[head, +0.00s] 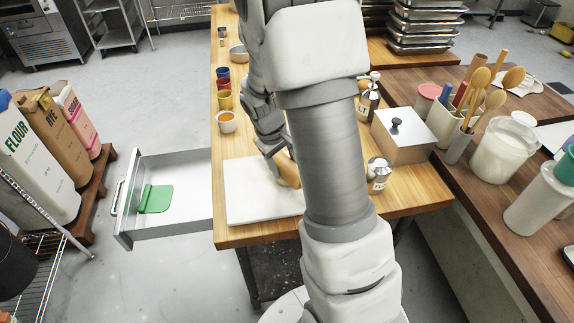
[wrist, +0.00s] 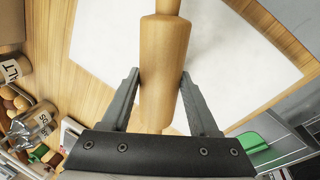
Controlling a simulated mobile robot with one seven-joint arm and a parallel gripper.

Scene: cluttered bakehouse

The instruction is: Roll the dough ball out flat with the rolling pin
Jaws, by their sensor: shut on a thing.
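The wooden rolling pin (wrist: 164,60) stands between my gripper's fingers (wrist: 159,78) in the wrist view, and they are shut on its barrel. In the head view the pin (head: 287,168) shows only in part beside my forearm, over the right side of the white board (head: 245,190). My gripper (head: 270,147) is above that board. The board also fills much of the wrist view (wrist: 240,65), and its visible surface is bare. I do not see the dough ball in either view; my arm and the pin hide part of the board.
An open drawer (head: 185,175) with a green scraper (head: 156,198) juts out left of the table. Coloured cups (head: 223,84) and an orange-filled bowl (head: 227,121) stand behind the board.

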